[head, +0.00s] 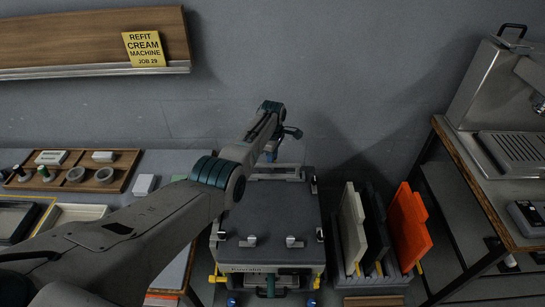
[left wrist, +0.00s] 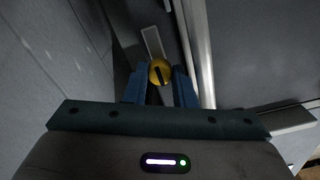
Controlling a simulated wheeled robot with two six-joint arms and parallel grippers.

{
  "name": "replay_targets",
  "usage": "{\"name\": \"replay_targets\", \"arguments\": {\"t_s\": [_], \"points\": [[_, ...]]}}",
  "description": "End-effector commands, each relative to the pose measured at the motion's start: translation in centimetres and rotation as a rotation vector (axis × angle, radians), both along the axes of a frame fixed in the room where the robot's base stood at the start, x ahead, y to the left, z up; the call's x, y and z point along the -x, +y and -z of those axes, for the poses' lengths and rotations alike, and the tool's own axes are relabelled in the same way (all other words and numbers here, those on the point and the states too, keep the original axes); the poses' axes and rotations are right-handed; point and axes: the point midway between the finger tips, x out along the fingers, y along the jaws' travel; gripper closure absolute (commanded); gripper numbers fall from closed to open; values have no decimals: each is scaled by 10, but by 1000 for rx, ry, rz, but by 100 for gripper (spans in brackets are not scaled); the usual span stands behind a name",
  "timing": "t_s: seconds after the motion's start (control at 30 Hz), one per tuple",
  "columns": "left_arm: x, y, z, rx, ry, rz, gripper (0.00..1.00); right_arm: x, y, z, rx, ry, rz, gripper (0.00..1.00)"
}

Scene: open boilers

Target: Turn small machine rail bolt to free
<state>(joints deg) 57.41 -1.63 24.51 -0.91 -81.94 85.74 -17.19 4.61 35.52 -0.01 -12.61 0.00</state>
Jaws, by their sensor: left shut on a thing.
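The rail bolt (left wrist: 160,71) shows in the left wrist view as a round yellow knob with a dark slot across its face. My left gripper (left wrist: 160,82) has one blue finger on each side of it and is shut on it. In the head view the left gripper (head: 291,133) is beyond the back edge of the small machine (head: 268,208), a dark-topped grey unit with a name label on its front. The bolt is hidden there by my arm. My right gripper is in neither view.
Upright panels, pale, black and orange (head: 408,228), stand in a rack right of the machine. A steel machine (head: 487,85) stands on the right bench. A wooden tray (head: 122,165) of small parts lies left. A yellow note (head: 144,49) hangs on the shelf.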

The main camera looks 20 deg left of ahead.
Motion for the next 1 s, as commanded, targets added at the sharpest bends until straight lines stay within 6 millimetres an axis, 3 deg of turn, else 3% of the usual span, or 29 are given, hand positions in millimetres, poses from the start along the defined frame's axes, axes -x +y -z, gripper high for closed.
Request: {"name": "replay_targets", "arguments": {"t_s": [0.37, 0.4, 0.5, 1.0], "points": [[-1, 0, -1, 0, -2, -4, 99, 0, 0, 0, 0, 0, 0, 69], [-1, 0, -1, 0, -2, -4, 71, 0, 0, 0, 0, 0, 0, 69], [-1, 0, -1, 0, -2, -4, 55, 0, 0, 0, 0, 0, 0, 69], [0, 0, 0, 0, 0, 83, 55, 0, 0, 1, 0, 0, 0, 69]]}}
